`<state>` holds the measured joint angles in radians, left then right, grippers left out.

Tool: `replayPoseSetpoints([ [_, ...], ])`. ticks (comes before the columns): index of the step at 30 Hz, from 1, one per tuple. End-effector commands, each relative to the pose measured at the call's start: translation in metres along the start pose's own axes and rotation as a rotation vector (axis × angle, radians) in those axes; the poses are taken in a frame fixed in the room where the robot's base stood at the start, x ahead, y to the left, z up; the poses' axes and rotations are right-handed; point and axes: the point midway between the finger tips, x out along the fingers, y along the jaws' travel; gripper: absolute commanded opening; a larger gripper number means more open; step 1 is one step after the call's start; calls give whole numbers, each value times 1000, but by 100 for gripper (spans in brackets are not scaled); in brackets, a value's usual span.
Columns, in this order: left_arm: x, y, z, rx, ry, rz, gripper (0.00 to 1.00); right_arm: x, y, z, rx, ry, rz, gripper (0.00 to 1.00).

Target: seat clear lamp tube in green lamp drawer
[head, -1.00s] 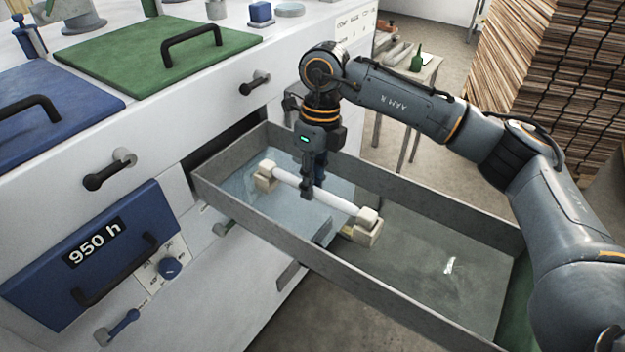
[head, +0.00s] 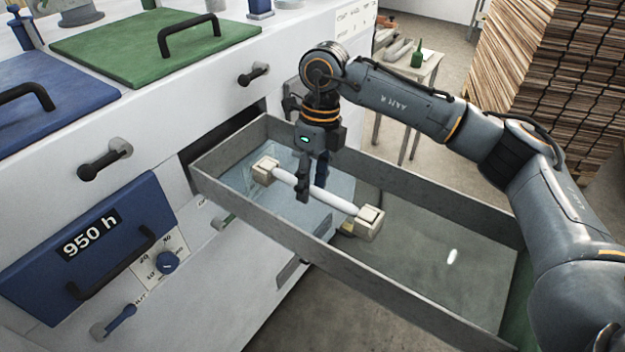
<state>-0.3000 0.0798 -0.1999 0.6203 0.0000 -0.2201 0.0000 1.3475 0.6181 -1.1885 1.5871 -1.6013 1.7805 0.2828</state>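The lamp tube (head: 335,200), a whitish rod, spans two cream end blocks inside the pulled-out grey drawer (head: 385,292). The left block (head: 262,172) and right block (head: 362,226) are at its ends. The tube looks level with the blocks and appears to rest in them, though exact contact at the ends is too small to tell. My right gripper (head: 312,188) points down over the tube's middle, its fingers on either side of it and apparently spread slightly. My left gripper is not in view.
The white cabinet has a green lid (head: 150,48), a blue lid (head: 50,100) and a blue "950 h" front (head: 90,245). Black handles stick out from its face. The drawer's right half is clear. Stacked boards (head: 550,80) stand at the back right.

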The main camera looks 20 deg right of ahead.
Motion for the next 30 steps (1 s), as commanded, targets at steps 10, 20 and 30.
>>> replayPoseSetpoints([
  [10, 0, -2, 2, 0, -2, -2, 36, -11, 0, 1, 1, -2, -1, 46],
  [20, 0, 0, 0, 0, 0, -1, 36, -78, 0, 1, 0, -4, -1, 46],
  [30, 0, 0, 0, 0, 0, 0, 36, -118, 0, 0, 1, -1, 0, 46],
])
